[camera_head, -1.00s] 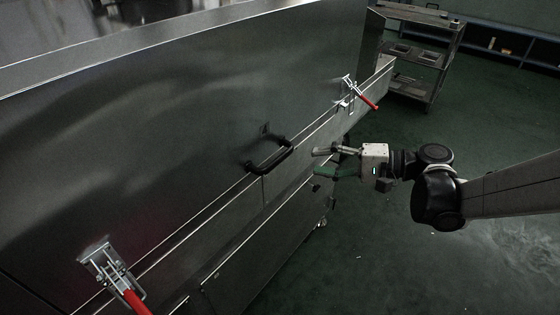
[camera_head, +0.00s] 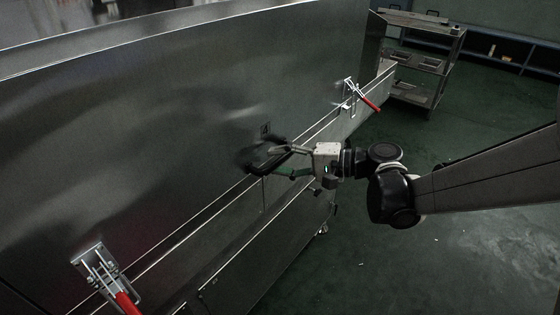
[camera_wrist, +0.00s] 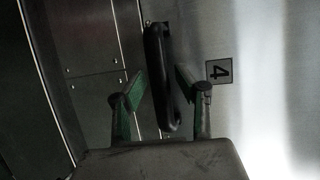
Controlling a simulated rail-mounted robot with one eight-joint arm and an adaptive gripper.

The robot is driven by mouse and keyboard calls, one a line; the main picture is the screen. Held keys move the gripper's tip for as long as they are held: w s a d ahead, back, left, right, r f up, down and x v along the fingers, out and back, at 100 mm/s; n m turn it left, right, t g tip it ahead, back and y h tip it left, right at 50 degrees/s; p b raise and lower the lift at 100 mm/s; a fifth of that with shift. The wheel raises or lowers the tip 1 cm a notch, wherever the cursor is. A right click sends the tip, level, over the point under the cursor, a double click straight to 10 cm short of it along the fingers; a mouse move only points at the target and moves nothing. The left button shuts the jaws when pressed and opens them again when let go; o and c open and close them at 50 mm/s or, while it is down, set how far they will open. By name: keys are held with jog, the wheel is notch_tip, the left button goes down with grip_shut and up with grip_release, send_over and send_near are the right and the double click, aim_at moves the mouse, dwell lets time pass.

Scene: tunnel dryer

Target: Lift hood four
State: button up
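Hood four is a large brushed-steel panel (camera_head: 150,130) with a black bar handle (camera_head: 253,158) near its lower edge. A plate marked 4 (camera_wrist: 219,72) sits beside the handle (camera_wrist: 156,60) in the wrist view. My gripper (camera_head: 282,161) is at the handle, reaching in from the right. In the wrist view its two green-and-grey fingers (camera_wrist: 160,82) stand apart, with the handle between them. The handle looks closer to the right finger; I cannot tell whether they touch. The hood's lower edge rests along the body seam.
A red-levered toggle latch (camera_head: 98,272) is at the lower left, and another (camera_head: 354,94) is up and right of the handle; both levers point outward and down. A metal cart (camera_head: 418,62) stands at the back right. Green floor on the right is clear.

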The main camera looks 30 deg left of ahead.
grip_shut()
